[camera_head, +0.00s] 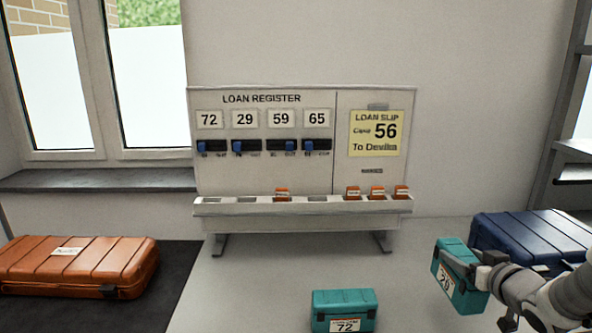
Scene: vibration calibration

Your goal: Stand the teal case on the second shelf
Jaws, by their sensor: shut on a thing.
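My gripper (482,268) is at the right and is shut on a teal case (447,264), which it holds tilted above the table. The held case has a white label whose number looks like 29 or 20. A second teal case (343,298), labelled 72, sits on the table at the bottom middle, apart from my gripper. Part of a grey shelf rack (574,150) shows at the right edge. Which of its levels is the second shelf cannot be told.
A blue case (525,238) lies behind my gripper. An orange case (85,264) lies on a dark mat (185,272) at the left. A loan register board (262,170), with number cards, blue sliders and orange tags, stands at the back. The light table (250,285) is clear left of centre.

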